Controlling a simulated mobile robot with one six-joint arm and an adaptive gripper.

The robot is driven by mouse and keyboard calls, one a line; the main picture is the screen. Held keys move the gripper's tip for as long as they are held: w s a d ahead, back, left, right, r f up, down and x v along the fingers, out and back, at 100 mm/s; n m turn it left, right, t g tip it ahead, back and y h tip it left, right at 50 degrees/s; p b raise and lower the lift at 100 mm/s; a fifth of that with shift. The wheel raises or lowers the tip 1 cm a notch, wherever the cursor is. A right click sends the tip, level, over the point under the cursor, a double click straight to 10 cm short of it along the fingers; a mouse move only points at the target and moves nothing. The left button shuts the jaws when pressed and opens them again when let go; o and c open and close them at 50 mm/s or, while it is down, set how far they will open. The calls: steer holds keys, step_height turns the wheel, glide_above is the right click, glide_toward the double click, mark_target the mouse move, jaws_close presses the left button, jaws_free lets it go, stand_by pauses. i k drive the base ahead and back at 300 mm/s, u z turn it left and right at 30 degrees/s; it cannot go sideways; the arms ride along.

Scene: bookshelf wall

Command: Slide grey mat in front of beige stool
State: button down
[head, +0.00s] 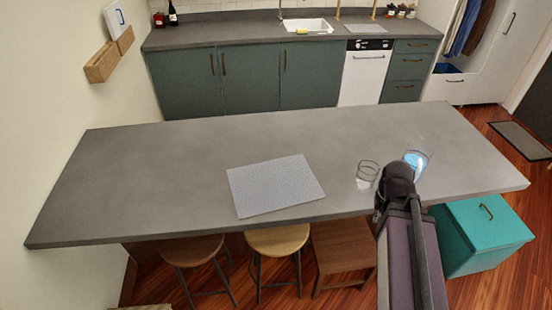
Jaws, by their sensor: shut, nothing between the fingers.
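The grey mat (275,186) is a light grey, speckled rectangle lying flat on the dark grey table (150,180). It lies slightly turned, with its lower edge close to the table's near edge. The beige stool (277,240) has a light round wooden seat and stands at the near side of the table, partly under it. The mat lies beyond this stool across the table edge, roughly in line with it. My dark arm rises from the lower right over the table, to the right of the mat and apart from it. My gripper's fingers do not show.
A clear glass (367,173) and a glass with blue contents (416,160) stand right of the mat, near my arm. A brown round stool (192,250), a square wooden stool (342,246) and a teal box (482,235) stand along the near side. The table's left is bare.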

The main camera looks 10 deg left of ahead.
mark_target(260, 189)
steer(key=z, duration=0.05)
steer(key=k, duration=1)
steer(key=u, duration=0.85)
steer(key=i, duration=1.15)
steer(key=u, duration=0.05)
